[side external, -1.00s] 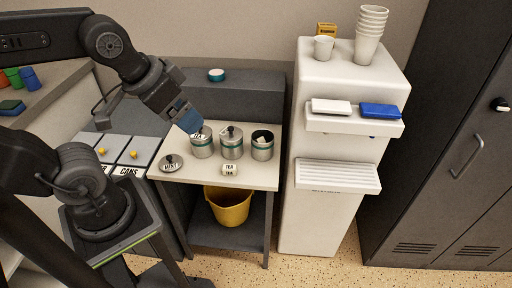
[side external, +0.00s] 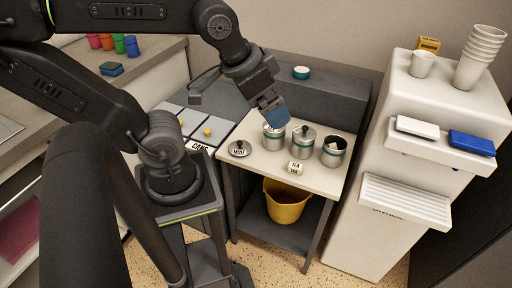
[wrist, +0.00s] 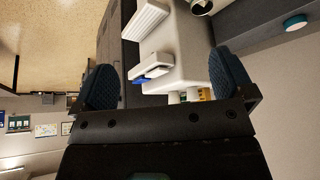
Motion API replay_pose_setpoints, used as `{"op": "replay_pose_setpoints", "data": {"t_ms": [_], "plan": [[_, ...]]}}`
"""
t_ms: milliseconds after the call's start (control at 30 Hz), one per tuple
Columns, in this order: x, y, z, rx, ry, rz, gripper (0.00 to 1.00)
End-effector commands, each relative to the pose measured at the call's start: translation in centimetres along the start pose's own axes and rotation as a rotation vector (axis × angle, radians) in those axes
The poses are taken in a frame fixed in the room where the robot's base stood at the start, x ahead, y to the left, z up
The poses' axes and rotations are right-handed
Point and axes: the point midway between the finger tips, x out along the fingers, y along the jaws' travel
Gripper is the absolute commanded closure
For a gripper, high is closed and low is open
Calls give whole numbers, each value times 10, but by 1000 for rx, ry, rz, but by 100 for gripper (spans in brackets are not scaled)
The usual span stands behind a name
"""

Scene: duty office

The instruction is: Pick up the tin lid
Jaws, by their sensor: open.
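A round grey metal lid (side external: 239,148) with a knob and a white label lies flat on the pale tabletop (side external: 262,172), left of the tins. My gripper (side external: 277,116) is above and beside the left tin (side external: 273,138), to the right of the loose lid and higher. In the wrist view my gripper (wrist: 165,85) has its two blue pads wide apart with nothing between them. The middle tin (side external: 303,142) wears a knobbed lid. The loose lid does not show in the wrist view.
A small labelled block (side external: 294,168) lies in front of the tins. A teal-rimmed round item (side external: 301,72) sits on the back ledge. A yellow bucket (side external: 285,205) is on the shelf below.

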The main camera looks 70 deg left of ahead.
Motion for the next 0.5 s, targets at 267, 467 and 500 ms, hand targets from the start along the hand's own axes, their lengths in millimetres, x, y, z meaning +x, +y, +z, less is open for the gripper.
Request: {"op": "replay_pose_setpoints", "data": {"t_ms": [267, 467, 500], "plan": [[44, -50, -22, -374, -87, -129, 0], [104, -130, -24, -871, -159, -298, 0], [116, -147, -20, -970, -170, -331, 0]]}}
